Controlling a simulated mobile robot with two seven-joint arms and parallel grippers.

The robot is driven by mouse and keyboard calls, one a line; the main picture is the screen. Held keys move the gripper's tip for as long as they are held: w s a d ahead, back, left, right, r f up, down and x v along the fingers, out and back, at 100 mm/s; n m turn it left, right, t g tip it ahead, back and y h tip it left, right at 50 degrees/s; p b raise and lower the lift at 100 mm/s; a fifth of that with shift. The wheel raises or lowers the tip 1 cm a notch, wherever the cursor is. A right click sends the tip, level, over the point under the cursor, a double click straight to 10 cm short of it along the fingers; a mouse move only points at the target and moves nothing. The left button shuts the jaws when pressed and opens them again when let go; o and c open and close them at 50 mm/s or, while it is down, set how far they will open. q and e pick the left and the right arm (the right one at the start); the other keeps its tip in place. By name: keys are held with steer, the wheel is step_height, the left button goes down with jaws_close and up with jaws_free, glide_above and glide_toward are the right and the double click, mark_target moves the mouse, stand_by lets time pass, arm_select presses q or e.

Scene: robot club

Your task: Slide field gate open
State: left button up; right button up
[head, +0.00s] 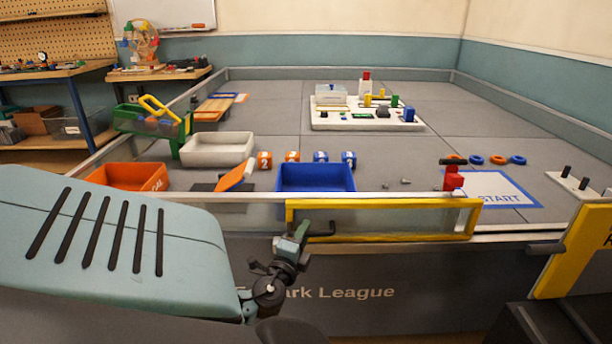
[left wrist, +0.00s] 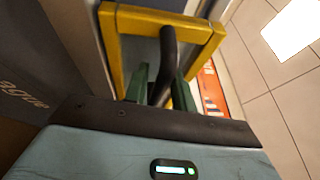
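The field gate (head: 380,238) is a clear panel in a yellow frame, set in the near wall of the field; its yellow frame also shows in the left wrist view (left wrist: 112,50). A black handle (head: 322,232) sticks out near its left end. My left gripper (head: 292,244) is at this handle. In the left wrist view the black handle (left wrist: 168,48) runs between the green fingers of my left gripper (left wrist: 162,82). A narrow gap shows between the left finger and the handle, so the fingers look open around it. My right gripper is not in view.
Inside the field are an orange bin (head: 128,177), a white bin (head: 217,149), a blue bin (head: 315,178) and a white board with blocks (head: 350,122). A red block (head: 453,180) stands near the gate's right end. A yellow panel (head: 575,250) stands at the right.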

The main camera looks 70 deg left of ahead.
arm_select(q)
steer(key=shift+o, duration=0.8)
steer(key=shift+r, duration=0.1)
steer(key=v, duration=0.7)
steer(key=shift+s+d, duration=0.3)
